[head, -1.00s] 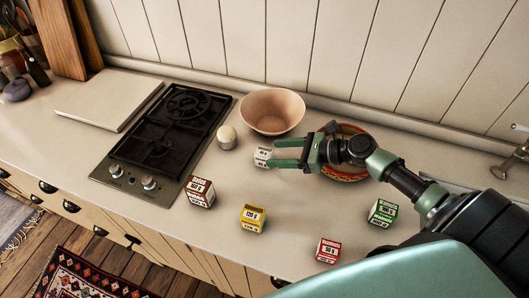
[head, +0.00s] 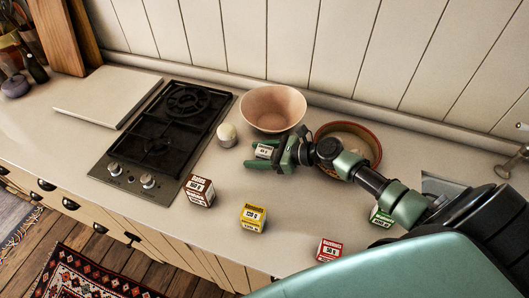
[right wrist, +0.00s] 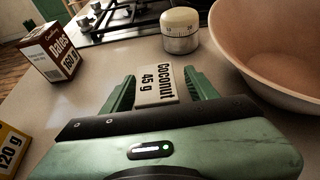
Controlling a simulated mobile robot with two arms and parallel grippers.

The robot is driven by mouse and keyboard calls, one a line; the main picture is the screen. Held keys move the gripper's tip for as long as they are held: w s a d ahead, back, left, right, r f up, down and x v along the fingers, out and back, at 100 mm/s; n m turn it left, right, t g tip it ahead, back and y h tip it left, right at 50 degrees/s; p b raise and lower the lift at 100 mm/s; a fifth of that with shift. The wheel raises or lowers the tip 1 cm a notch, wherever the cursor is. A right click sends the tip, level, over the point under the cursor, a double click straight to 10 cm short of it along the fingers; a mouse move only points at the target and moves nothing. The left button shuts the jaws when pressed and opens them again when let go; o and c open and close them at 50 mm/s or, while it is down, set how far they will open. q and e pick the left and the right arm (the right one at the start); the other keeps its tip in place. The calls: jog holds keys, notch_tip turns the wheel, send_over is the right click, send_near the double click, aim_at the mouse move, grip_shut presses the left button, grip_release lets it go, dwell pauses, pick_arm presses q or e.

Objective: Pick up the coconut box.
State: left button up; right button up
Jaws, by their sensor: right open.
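The coconut box (right wrist: 157,84) is small and white, with "Coconut 45 g" on the face toward the right wrist camera. In the head view the coconut box (head: 264,151) stands on the counter in front of the pink bowl. My right gripper (head: 261,157) is open, with one finger on each side of the box. In the right wrist view the green fingers of the right gripper (right wrist: 160,95) flank the box, and I cannot tell whether they touch it. My left gripper is not in view.
A dates box (head: 199,190), a yellow box (head: 252,217), a red box (head: 328,250) and a green box (head: 381,216) stand nearer the front. A brown-rimmed dish (head: 372,136) is partly behind my arm.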

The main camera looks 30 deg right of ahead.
jog(key=shift+w+a+f, duration=0.1)
jog(key=shift+w+a, duration=0.05)
grip_shut()
